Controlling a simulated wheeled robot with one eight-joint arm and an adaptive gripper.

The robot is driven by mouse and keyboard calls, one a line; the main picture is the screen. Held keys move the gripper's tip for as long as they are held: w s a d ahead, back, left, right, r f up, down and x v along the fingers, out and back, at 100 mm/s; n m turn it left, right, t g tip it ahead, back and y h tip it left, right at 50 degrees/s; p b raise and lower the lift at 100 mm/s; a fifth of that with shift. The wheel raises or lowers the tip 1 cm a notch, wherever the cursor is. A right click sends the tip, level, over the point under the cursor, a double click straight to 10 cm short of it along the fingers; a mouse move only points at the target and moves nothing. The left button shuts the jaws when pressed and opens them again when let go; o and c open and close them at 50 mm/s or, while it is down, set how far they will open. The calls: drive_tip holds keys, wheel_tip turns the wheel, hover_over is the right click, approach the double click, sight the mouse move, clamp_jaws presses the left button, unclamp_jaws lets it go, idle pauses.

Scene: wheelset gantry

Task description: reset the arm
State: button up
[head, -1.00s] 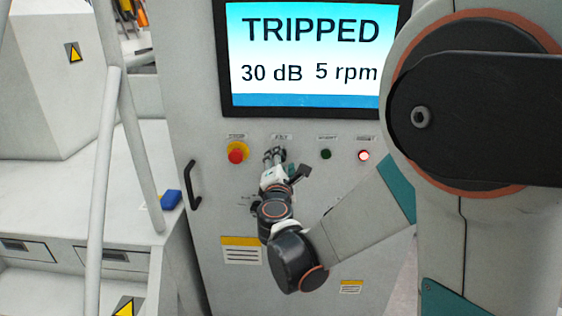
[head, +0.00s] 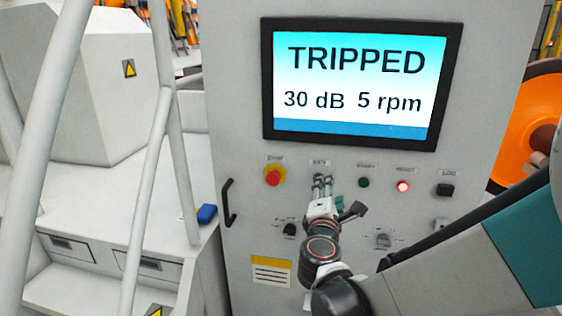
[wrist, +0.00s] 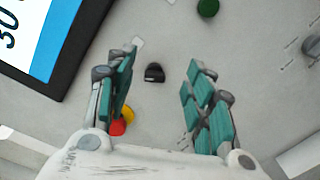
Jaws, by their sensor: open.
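My gripper (head: 322,182) is in front of the grey control cabinet, at the row of controls below the screen. In the wrist view my gripper (wrist: 158,92) is open, with its teal-padded fingers apart and nothing between them. A black key switch (wrist: 154,72) shows between and beyond the fingertips, apart from them. In the head view the gripper hides this switch under the KEY label (head: 320,162). The screen (head: 362,85) reads TRIPPED, 30 dB and 5 rpm.
A red stop button on yellow (head: 273,176) is left of the gripper. A green button (head: 364,182), a lit red button (head: 403,187) and a black LOG switch (head: 445,190) are to the right. White rails (head: 150,150) and a door handle (head: 229,203) stand at left.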

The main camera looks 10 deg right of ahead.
drive_tip(key=s+d+f+m+g+b, duration=0.1)
drive_tip(key=s+d+f+m+g, duration=0.1)
drive_tip(key=s+d+m+g, duration=0.55)
drive_tip(key=s+a+f+m+y, duration=0.2)
drive_tip(key=s+m, duration=0.1)
drive_tip(key=s, duration=0.3)
drive_tip(key=s+a+f+m+g+y, duration=0.1)
drive_tip(key=s+a+m+y, duration=0.1)
drive_tip(key=s, duration=0.4)
drive_tip(key=s+a+f+m+g+y+b, duration=0.1)
drive_tip(key=s+a+f+m+y, duration=0.1)
drive_tip(key=s+a+m, duration=0.2)
drive_tip(key=shift+s+f+m, duration=0.35)
drive_tip(key=shift+s+m, duration=0.8)
drive_tip(key=shift+s, duration=0.05)
